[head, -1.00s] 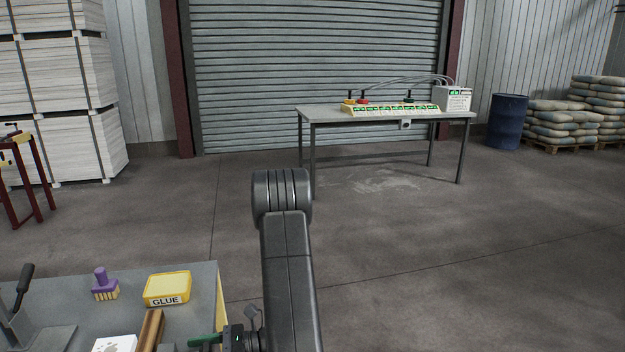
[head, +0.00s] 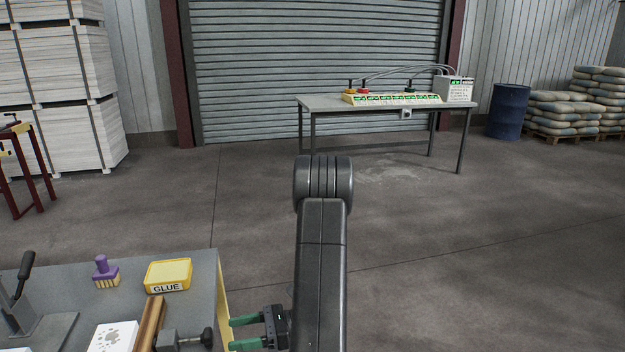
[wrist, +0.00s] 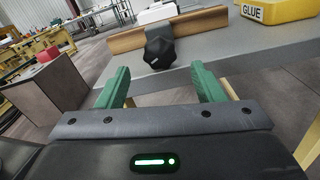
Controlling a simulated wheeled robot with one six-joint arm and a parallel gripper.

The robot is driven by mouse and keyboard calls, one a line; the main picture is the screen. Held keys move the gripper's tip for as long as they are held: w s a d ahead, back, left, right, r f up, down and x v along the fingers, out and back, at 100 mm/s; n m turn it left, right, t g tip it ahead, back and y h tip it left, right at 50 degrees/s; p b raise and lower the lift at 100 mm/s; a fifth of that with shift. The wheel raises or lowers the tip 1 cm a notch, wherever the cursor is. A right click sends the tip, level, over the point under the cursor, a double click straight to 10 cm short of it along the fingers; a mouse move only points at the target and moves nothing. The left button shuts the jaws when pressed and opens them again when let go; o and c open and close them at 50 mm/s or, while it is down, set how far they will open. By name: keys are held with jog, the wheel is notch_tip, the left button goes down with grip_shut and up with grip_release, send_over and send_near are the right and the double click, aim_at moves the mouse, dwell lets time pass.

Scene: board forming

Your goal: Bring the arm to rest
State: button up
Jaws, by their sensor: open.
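My gripper (head: 238,333) is at the bottom of the head view, just off the right edge of the near workbench (head: 196,282). Its two green fingers point left toward the bench. In the wrist view my gripper (wrist: 160,88) is open, with nothing between the fingers. Beyond them are a dark knob (wrist: 159,50), a brown wooden bar (wrist: 196,24) and the yellow glue box (wrist: 277,9). My arm stands in the middle of the head view.
The bench holds the glue box (head: 168,275), a purple brush (head: 105,271), a wooden bar (head: 150,322), a knobbed clamp (head: 185,338) and a white block (head: 112,337). A far table (head: 325,103) stands by the shutter. The floor to the right is clear.

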aim_at(199, 336)
jog(key=x, duration=0.9)
jog(key=shift+s+a+p, duration=0.15)
jog(key=shift+p, duration=0.25)
jog(key=shift+a+f+n+b, duration=0.2)
jog(key=shift+f+n+b, duration=0.1)
jog(key=shift+b, duration=0.3)
jog(key=n+b, duration=0.3)
jog(key=shift+n, duration=0.4)
jog(key=w+d+r+m+p, duration=0.1)
jog(key=w+d+m+p, duration=0.2)
jog(key=d, duration=0.9)
jog(key=shift+m+p, duration=1.9)
jog(key=shift+a, duration=0.1)
